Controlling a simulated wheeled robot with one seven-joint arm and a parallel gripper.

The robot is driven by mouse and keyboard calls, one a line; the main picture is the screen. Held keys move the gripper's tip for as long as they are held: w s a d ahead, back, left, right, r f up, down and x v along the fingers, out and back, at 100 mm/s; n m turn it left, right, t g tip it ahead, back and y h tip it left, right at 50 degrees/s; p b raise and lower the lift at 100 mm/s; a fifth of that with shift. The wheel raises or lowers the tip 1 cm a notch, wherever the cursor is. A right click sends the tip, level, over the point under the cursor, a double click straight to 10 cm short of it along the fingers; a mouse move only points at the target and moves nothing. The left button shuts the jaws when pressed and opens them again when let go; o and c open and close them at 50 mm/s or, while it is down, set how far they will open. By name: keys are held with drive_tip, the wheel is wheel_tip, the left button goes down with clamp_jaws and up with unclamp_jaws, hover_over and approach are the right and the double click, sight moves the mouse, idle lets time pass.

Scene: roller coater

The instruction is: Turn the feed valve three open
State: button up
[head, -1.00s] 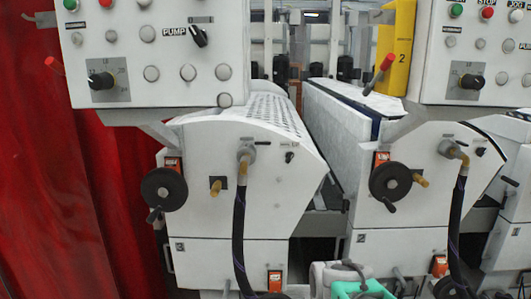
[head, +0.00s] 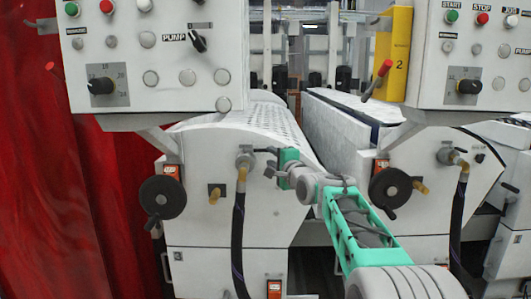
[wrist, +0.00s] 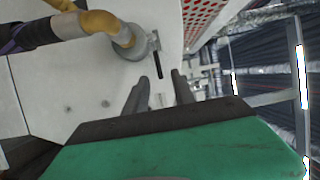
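A small black valve lever (wrist: 160,72) is on the white machine side, beside the grey hose flange (wrist: 128,42), in the wrist view. My gripper (wrist: 158,90) is open there, its two dark fingers pointing at the lever, one to each side of its line. No contact shows. In the head view my gripper (head: 267,161) is at the left machine's side panel, just right of the hose fitting (head: 244,160), and hides the lever. A similar small black lever (head: 478,158) is on the right machine. I cannot read a number three on either.
Black handwheels (head: 162,197) and brass fittings (head: 215,194) stick out of the panels. A black hose (head: 239,245) hangs left of my arm. Control boxes (head: 155,95) overhang above. A red curtain (head: 50,190) is at left.

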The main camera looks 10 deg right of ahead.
sight(264, 151)
drive_tip(key=p+x, duration=0.2)
drive_tip(key=x, duration=0.4)
drive_tip(key=shift+w+f, duration=0.1)
drive_tip(key=shift+w, duration=0.2)
clamp_jaws()
idle(1.0)
